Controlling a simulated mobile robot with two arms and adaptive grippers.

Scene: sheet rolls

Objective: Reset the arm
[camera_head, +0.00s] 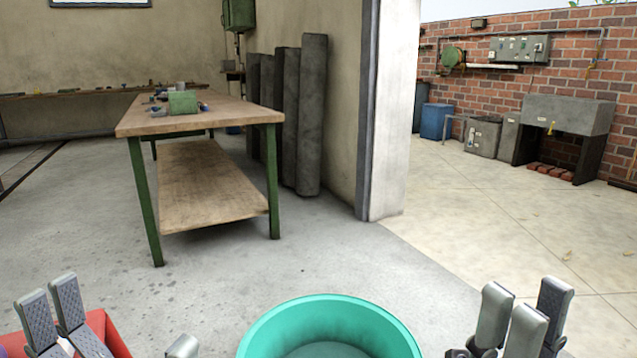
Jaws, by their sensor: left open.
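My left gripper (125,335) is at the bottom left. Two of its fingers stand side by side and another is well apart to the right; it is open, with nothing seen between them. My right gripper (530,315) is at the bottom right, its fingers pointing up and close together in the picture. I cannot tell whether it is open or shut, and no object shows in it. The lower parts of both grippers are cut off by the picture's bottom edge.
A teal tub (262,335) stands between the grippers. A red container (106,322) is partly behind the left gripper. Ahead are a green-legged workbench (222,115) and dark sheet rolls (312,120) against the wall. Grey floor (330,260) is clear between.

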